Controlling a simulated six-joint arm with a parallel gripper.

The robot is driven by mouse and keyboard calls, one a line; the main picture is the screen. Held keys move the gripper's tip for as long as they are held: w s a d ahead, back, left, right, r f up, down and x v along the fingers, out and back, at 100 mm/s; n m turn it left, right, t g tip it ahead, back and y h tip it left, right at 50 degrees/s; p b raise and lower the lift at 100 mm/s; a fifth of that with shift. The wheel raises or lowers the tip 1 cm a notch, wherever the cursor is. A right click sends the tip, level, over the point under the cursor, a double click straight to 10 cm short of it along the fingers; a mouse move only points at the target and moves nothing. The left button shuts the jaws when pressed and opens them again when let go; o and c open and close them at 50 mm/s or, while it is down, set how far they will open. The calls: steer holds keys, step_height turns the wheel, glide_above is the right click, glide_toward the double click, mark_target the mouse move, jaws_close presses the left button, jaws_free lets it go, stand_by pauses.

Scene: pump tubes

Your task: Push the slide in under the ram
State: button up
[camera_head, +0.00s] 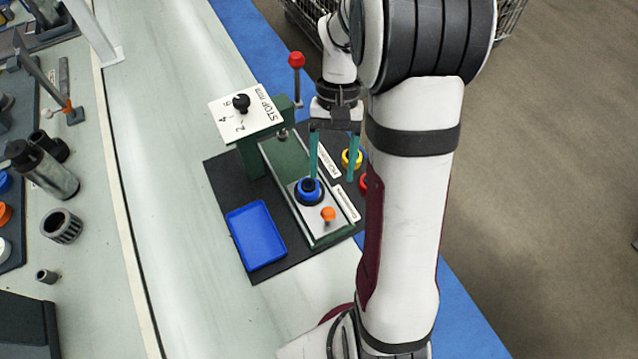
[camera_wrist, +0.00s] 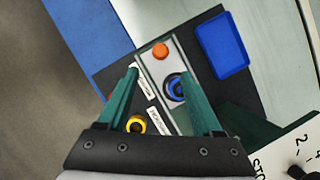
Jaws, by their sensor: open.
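The slide (camera_head: 334,231) is a light grey plate in a green channel, at the channel's end away from the press.
A blue tray (camera_head: 256,235) lies left of the channel on the dark mat (camera_head: 222,172). A yellow ring (camera_head: 352,158) and a red ring (camera_head: 364,183) sit to its right by white labels. A red-topped lever (camera_head: 296,60) rises beside the press.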

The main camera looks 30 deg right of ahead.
mark_target(328, 216)
steer(key=x, duration=1.2)
steer(key=shift+f, duration=0.25)
steer(key=shift+c, duration=0.4)
jaws_close()
steer(key=shift+r, duration=0.1)
